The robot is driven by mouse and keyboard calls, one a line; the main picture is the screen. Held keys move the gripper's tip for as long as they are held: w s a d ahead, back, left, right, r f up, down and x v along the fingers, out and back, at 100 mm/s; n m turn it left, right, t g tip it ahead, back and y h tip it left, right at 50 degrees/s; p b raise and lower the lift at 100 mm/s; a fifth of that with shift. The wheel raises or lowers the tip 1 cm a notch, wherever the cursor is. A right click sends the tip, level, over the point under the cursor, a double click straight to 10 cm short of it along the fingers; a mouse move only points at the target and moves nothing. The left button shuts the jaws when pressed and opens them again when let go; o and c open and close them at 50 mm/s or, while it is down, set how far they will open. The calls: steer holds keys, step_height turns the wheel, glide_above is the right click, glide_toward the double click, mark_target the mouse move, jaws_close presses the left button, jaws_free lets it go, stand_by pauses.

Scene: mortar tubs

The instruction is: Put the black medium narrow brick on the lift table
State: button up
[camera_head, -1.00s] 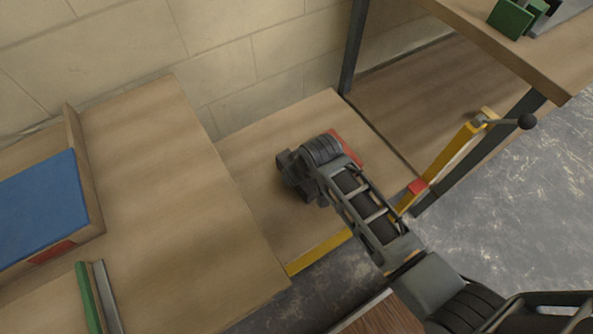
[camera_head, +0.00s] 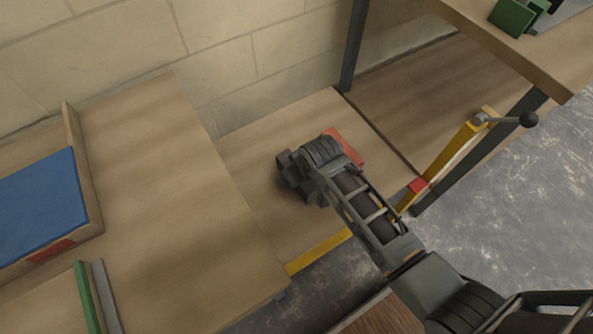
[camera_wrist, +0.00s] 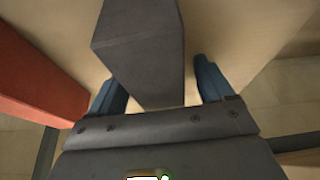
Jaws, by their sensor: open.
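The lift table (camera_head: 250,150) is a low wooden platform with a yellow front edge, between two worktops in the head view. My gripper (camera_head: 300,180) is low over its middle. In the wrist view, the dark grey-black brick (camera_wrist: 145,50) lies between my gripper's two blue fingers (camera_wrist: 160,92). The fingers are open, with a visible gap between the brick and the right finger. The brick's far end runs out of the top of the wrist view. In the head view my gripper hides most or all of the brick, and I cannot tell its dark parts apart.
A red brick (camera_head: 343,145) lies on the lift table just beyond my gripper; it also shows at the wrist view's left (camera_wrist: 35,80). A yellow post with a black-knobbed lever (camera_head: 455,150) stands right. The left worktop (camera_head: 150,170) has bare room beside a blue-filled tray (camera_head: 88,205).

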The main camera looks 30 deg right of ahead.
steer(key=p+v, duration=0.2)
steer(key=v, duration=0.6)
steer(key=shift+w, duration=0.1)
steer(key=shift+s, duration=0.45)
steer(key=s+r+t+p, duration=0.2)
steer(key=s+r+t, duration=0.15)
steer(key=s, duration=0.45)
steer(key=s+r+t+p, duration=0.2)
steer(key=s+r, duration=0.3)
steer(key=s, duration=0.4)
steer(key=s+r+t+p, duration=0.1)
steer(key=s+r, duration=0.5)
steer(key=r, duration=0.6)
steer(key=s+r+t+p, duration=0.2)
steer(key=s+r+t, duration=0.2)
steer(key=s+r, duration=0.3)
step_height(320, 180, up, 6)
steer(key=shift+s+f+m+p, duration=0.15)
steer(key=shift+m+p, duration=0.15)
steer(key=shift+m, duration=0.1)
steer(key=shift+a, duration=0.1)
